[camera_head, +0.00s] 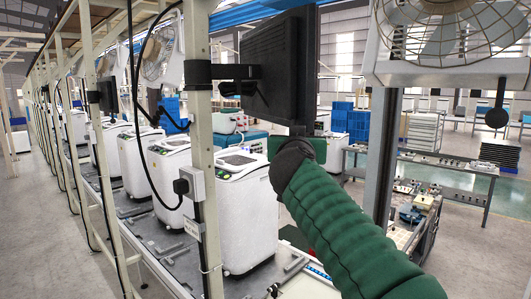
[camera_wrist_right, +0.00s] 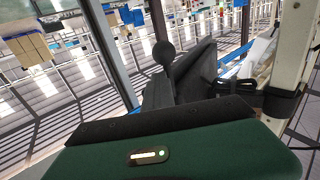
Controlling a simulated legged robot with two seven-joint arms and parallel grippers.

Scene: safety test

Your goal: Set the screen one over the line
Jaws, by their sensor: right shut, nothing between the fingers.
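A dark screen (camera_head: 282,68) hangs from a black bracket (camera_head: 232,75) clamped to a pale upright post (camera_head: 200,110) in the head view. My right arm, in a green sleeve, reaches up from the lower right. My right gripper (camera_head: 322,150) is just below the screen's lower edge, its fingers mostly hidden. In the right wrist view the screen (camera_wrist_right: 190,78) stands tilted beyond the green hand, with the bracket (camera_wrist_right: 262,97) at right. The right gripper is shut and empty; I cannot tell whether it touches the screen. My left gripper is not in view.
White machines (camera_head: 248,205) line a long bench at left under the posts. A large fan (camera_head: 440,30) hangs at upper right, beside a dark upright post (camera_head: 382,150). Black cables hang near the pale post. Open floor (camera_head: 480,240) lies at right beyond shelves and workbenches.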

